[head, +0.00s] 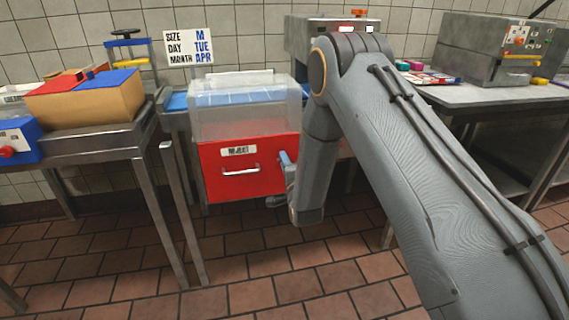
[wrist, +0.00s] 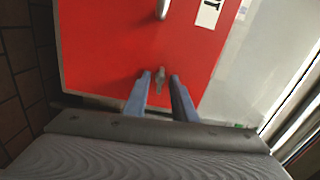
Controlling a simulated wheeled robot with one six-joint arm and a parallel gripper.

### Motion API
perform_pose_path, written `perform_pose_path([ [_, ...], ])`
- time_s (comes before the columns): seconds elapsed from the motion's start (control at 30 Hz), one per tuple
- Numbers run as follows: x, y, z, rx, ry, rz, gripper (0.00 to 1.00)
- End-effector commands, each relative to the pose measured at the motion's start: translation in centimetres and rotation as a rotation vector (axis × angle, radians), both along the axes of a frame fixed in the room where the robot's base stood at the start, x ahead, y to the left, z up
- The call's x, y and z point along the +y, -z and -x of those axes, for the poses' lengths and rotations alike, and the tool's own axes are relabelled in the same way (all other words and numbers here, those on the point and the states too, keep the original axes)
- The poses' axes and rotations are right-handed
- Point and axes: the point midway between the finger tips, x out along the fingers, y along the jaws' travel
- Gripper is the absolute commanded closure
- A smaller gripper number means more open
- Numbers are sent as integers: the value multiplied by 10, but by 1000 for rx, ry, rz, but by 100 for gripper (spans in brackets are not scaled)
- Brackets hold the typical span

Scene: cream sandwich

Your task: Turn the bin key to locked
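The red bin (head: 251,185) is a drawer-like box with a silver handle (head: 241,171) and a white label (head: 238,151). Its red front (wrist: 110,45) fills much of the wrist view. A small grey metal key (wrist: 160,80) sits in that front, between my two fingertips; it is hidden in the head view. My gripper (wrist: 160,76) is open, one blue finger on each side of the key with a visible gap to each. In the head view my gripper (head: 287,160) is at the right edge of the bin's front.
A clear plastic cover (head: 240,115) stands above the red front. A table with a wooden box (head: 90,105) is at left. A steel table (head: 500,95) with a grey machine (head: 500,48) is at right. The tiled floor in front is clear.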

Motion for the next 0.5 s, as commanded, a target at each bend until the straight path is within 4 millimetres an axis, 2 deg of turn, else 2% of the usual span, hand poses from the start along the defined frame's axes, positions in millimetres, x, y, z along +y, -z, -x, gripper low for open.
perform_pose_path([
  [0.03,0,0,0,0,0,0,81],
  [0.13,0,0,0,0,0,0,98],
  [0.17,0,0,0,0,0,0,100],
  [0.5,0,0,0,-10,0,34,100],
])
